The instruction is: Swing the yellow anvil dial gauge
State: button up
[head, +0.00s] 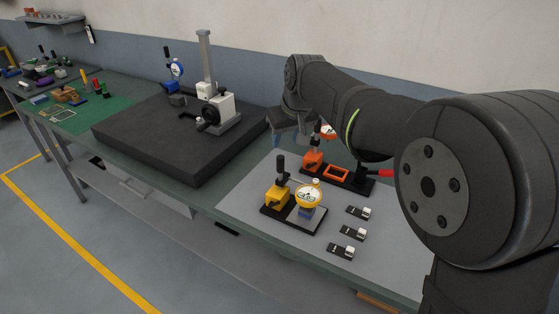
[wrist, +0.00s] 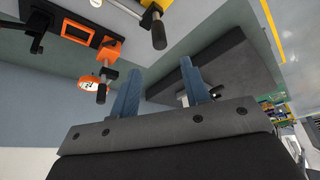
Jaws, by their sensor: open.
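The yellow dial gauge (head: 308,197) has a white face and a yellow rim. It stands on a black base on the grey mat, above a small blue block and beside a yellow block (head: 276,197) with an upright black handle. In the wrist view, part of a yellow piece (wrist: 147,3) with a black handle shows at the top edge. My gripper (head: 290,140) is above the back of the mat, behind and apart from the yellow gauge. In the wrist view my gripper (wrist: 161,67) has its fingers spread with nothing between them.
An orange gauge set (head: 313,160) stands close to my gripper, partly hidden by my arm. It also shows in the wrist view (wrist: 88,84). Several small black-and-silver pieces (head: 353,233) lie right of the yellow gauge. A dark slab (head: 150,145) carries a column stand and a blue gauge.

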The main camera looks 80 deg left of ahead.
aim_at(281, 156)
jog(key=x, duration=1.1)
jog(key=shift+a+f, duration=0.15)
jog(key=shift+f, duration=0.15)
jog(key=shift+c, duration=0.4)
grip_shut()
